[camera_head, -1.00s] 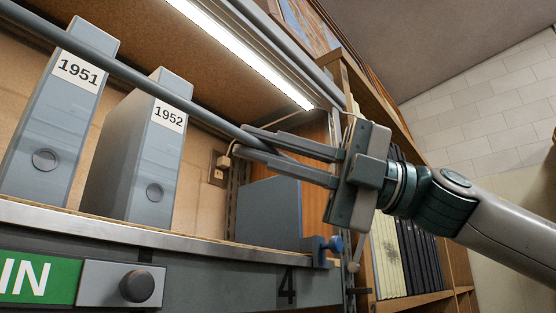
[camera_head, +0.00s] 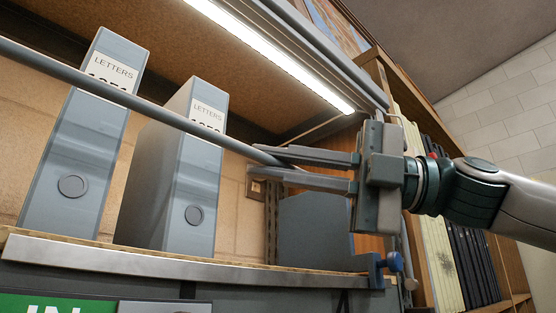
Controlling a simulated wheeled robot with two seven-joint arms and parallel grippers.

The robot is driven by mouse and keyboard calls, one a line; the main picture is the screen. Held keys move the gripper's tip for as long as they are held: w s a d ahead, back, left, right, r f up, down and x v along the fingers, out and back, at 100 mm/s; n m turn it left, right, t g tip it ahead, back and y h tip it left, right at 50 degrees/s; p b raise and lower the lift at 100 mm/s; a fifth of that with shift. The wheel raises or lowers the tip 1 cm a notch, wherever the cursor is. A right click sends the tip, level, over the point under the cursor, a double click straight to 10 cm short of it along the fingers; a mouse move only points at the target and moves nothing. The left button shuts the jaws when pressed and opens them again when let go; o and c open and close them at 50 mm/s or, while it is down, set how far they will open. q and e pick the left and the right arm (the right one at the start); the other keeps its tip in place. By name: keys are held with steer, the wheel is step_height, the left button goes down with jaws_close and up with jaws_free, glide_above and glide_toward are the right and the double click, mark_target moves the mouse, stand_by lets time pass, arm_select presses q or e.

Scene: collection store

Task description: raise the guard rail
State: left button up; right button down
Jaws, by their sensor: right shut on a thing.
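The guard rail (camera_head: 150,107) is a grey bar that slants across the front of the shelf, from upper left down to the right. It passes in front of two grey box files, covering part of their labels. My right gripper (camera_head: 268,158) comes in from the right, and its two long fingers are shut on the rail near the rail's right end. The rail's far left end is outside the picture. My left gripper is not in view.
Two box files, one on the left (camera_head: 78,170) and one beside it (camera_head: 185,195), stand on the shelf (camera_head: 180,263). A lower grey file (camera_head: 313,232) stands behind my fingers. Dark and pale volumes (camera_head: 440,235) fill the bookcase at right.

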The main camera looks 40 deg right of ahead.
steer(key=c, duration=1.8)
jaws_free()
steer(key=shift+w, duration=0.1)
steer(key=shift+s+d+f+b, duration=0.1)
steer(key=shift+s+d+b, duration=0.2)
steer(key=shift+d+b, duration=0.05)
steer(key=b+v, duration=0.6)
steer(key=v, duration=1)
steer(key=shift+s+d+b, duration=0.1)
steer(key=shift+d+b, duration=0.15)
steer(key=shift+b, duration=0.05)
